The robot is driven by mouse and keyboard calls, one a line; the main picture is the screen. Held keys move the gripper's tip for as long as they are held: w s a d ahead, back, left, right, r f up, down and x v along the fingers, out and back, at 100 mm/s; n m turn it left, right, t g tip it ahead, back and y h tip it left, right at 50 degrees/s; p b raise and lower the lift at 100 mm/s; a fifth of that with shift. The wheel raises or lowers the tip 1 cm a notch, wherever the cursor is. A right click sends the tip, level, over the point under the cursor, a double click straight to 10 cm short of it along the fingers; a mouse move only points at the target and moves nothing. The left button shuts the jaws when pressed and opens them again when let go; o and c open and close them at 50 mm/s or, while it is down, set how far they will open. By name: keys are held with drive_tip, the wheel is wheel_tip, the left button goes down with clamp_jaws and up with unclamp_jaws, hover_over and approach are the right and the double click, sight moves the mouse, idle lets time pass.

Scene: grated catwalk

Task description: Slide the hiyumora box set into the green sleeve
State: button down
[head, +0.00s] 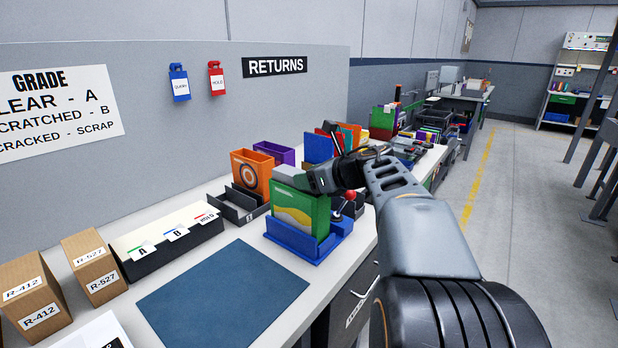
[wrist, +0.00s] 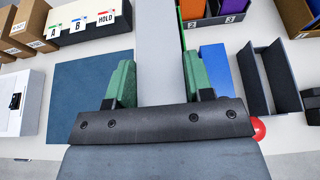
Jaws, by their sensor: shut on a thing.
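The green sleeve (head: 292,209), with a yellow and white wave on its face, stands upright in a blue holder (head: 288,237) on the bench. My gripper (head: 318,180) is just above the sleeve's top. It is shut on a grey box, the hiyumora box set (head: 286,176), whose grey top shows above the sleeve. In the wrist view the grey box (wrist: 160,50) runs between the two green-padded fingers of my gripper (wrist: 158,82). A thin green edge shows along its right side. I cannot tell how deep the box sits in the sleeve.
A blue mat (head: 222,297) lies in front, with a black file tray (head: 168,240) and cardboard boxes (head: 90,265) at left. An orange sleeve (head: 250,172) and a purple sleeve (head: 275,152) stand behind. A red knob (wrist: 259,128) is right of the holder.

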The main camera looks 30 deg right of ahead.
drive_tip(key=shift+r, duration=0.1)
drive_tip(key=shift+c, duration=2.2)
unclamp_jaws()
drive_tip(key=shift+o, duration=0.4)
drive_tip(key=o, duration=0.3)
drive_tip(key=shift+o, duration=0.2)
drive_tip(key=shift+r+p, duration=3.35)
drive_tip(key=shift+r, duration=0.65)
